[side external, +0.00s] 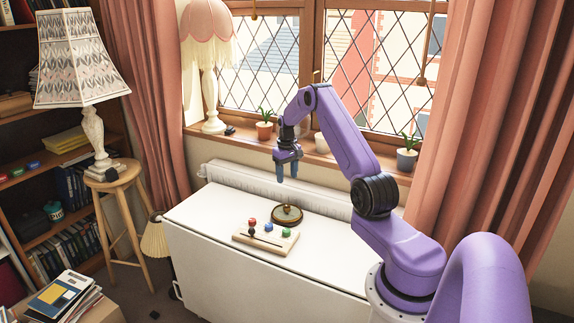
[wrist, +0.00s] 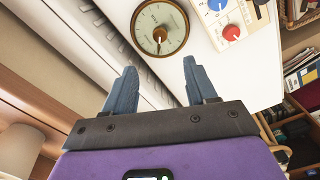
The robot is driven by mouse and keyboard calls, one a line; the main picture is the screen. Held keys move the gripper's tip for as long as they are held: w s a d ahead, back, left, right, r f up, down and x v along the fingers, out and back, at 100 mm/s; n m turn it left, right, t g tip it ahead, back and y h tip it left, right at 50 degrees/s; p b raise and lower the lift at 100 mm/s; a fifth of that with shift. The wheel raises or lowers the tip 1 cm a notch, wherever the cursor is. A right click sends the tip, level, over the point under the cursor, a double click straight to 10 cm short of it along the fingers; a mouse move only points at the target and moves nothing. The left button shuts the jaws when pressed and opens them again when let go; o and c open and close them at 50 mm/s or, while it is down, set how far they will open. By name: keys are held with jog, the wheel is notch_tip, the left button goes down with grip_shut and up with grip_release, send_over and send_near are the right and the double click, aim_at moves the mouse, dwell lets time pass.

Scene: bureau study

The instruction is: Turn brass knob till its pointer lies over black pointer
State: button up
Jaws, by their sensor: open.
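A round dial with a dark rim and pale face (wrist: 145,19) lies flat on the white table. It also shows in the side view (side external: 280,219). The brass knob (wrist: 160,33) stands at its middle, also visible in the side view (side external: 287,208). A thin dark line runs from the knob towards the rim nearest my gripper in the wrist view. I cannot tell the brass pointer from the black pointer. My gripper (wrist: 160,68) is open and empty, fingers pointing down. In the side view my gripper (side external: 288,174) hangs above the dial, apart from the knob.
A pale wooden board (side external: 271,245) with red, blue and green knobs and a slot lies beside the dial. The white table (side external: 205,224) is otherwise clear. A radiator (side external: 225,176) and a windowsill with potted plants stand behind. A lamp on a stool (side external: 112,181) stands at the left.

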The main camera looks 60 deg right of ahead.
jog(key=shift+r, duration=2)
jog(key=w+a+r+n, duration=0.2)
jog(key=a+r+n, duration=0.15)
jog(key=a, duration=0.95)
jog(key=w+a+r+n, duration=0.15)
jog(key=a+r, duration=0.35)
jog(key=a, duration=0.8)
jog(key=s+a+r+n, duration=0.35)
jog(key=s+a, duration=0.45)
jog(key=a, duration=0.5)
jog(key=s+a+n, duration=0.3)
jog(key=s+n, duration=0.1)
jog(key=s, duration=0.9)
jog(key=s+a+n, duration=0.3)
jog(key=s+n, duration=0.2)
jog(key=s, duration=0.9)
jog(key=shift+a, duration=0.2)
